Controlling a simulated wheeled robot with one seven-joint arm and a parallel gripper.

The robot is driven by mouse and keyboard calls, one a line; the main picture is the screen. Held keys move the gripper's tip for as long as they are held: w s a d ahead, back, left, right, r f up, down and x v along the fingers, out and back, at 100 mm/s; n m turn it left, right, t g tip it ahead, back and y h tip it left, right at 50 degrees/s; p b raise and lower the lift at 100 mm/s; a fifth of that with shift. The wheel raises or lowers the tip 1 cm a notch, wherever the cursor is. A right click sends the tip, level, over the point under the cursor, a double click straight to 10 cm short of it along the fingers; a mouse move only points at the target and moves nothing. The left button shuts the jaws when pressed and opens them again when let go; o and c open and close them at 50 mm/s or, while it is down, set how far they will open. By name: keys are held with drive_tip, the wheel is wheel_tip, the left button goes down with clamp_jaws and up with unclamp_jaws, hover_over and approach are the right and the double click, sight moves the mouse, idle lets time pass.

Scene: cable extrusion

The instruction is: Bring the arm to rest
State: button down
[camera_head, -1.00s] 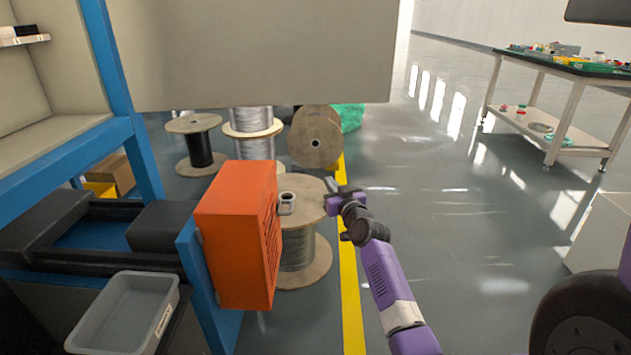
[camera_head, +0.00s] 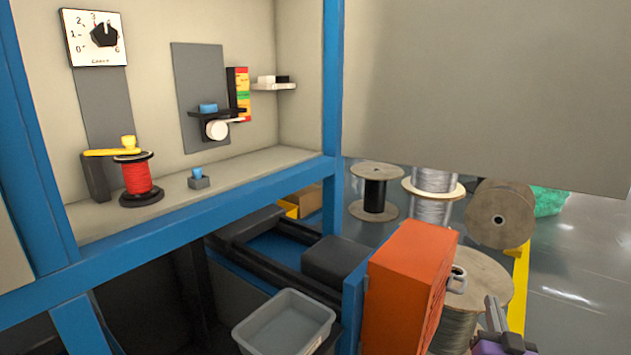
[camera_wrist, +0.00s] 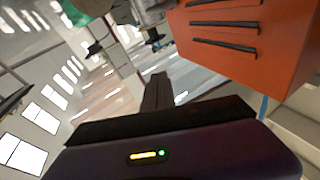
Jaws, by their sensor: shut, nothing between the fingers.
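My gripper (camera_head: 495,314) shows at the lower right of the head view, beside the orange box and in front of a wooden spool. Its dark fingers are together with nothing between them. Most of my arm is outside the head view. In the wrist view the shut fingers (camera_wrist: 156,92) point away over the floor, and the orange box (camera_wrist: 245,40) is at the upper right, apart from them.
The orange box (camera_head: 405,290) with a metal latch stands close left of my gripper. A large wooden spool (camera_head: 485,275) is behind it. A blue-framed bench (camera_head: 200,225) holds a red spool (camera_head: 138,178). A grey bin (camera_head: 283,325) sits below.

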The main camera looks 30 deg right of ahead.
drive_tip(key=s+a+f+n+t+y, duration=0.1)
drive_tip(key=s+a+f+n+y, duration=0.2)
drive_tip(key=a, duration=1)
drive_tip(key=s+a+n+t+y, duration=0.15)
drive_tip(key=s+a, duration=0.35)
drive_tip(key=a, duration=0.7)
drive_tip(key=s+a+n+g+y, duration=0.2)
drive_tip(key=s+a+n+y, duration=0.4)
drive_tip(key=s+a+y, duration=0.7)
wheel_tip(320, 180, up, 37)
drive_tip(key=s+a+h+p, duration=0.2)
drive_tip(key=h+p, duration=0.1)
drive_tip(key=p, duration=3.4)
drive_tip(key=shift+s+a+f, duration=0.15)
drive_tip(key=shift+s+a, duration=0.05)
drive_tip(key=shift+s, duration=0.2)
drive_tip(key=shift+n+t, duration=0.25)
